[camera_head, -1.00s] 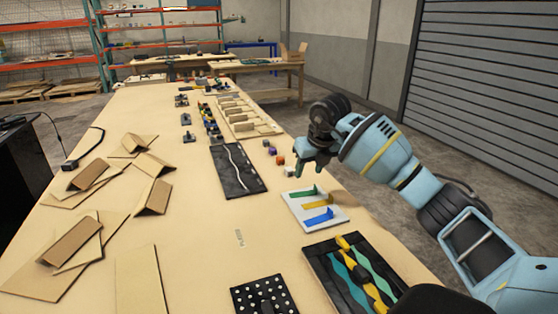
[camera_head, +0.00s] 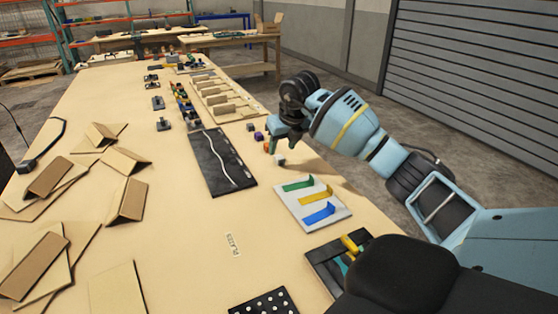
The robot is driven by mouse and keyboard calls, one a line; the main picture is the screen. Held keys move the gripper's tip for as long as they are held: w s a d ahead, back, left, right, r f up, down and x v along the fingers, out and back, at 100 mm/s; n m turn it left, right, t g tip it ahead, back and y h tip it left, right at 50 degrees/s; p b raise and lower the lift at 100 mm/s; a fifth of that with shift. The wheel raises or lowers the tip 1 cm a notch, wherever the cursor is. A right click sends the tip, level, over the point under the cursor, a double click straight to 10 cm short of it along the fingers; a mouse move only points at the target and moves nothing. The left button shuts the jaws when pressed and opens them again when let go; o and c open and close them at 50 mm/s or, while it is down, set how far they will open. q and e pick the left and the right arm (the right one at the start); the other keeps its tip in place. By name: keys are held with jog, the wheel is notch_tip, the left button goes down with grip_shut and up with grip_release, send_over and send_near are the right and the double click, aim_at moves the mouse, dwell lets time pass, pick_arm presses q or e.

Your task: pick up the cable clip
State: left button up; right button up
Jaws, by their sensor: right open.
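Several small blocks stand in a row beside the black board (camera_head: 207,170) with a wavy white cable: a dark one (camera_head: 250,127), a purple one (camera_head: 258,137), an orange one (camera_head: 267,147) and a grey one (camera_head: 280,160). They may be cable clips, but they are too small to tell. My right gripper (camera_head: 280,143) is open, fingers pointing down, just above and beside the orange and grey blocks. It appears empty. My left gripper is out of view.
A white plate (camera_head: 335,211) with green, yellow and blue strips lies nearer. A dark tray (camera_head: 318,257) is partly hidden behind my own dark arm part. Folded cardboard pieces (camera_head: 128,201) cover the left side.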

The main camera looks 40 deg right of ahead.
aim_at(280, 158)
jog(key=shift+x, duration=2.6)
jog(key=shift+s+d, duration=0.15)
jog(key=shift+d, duration=0.05)
grip_shut()
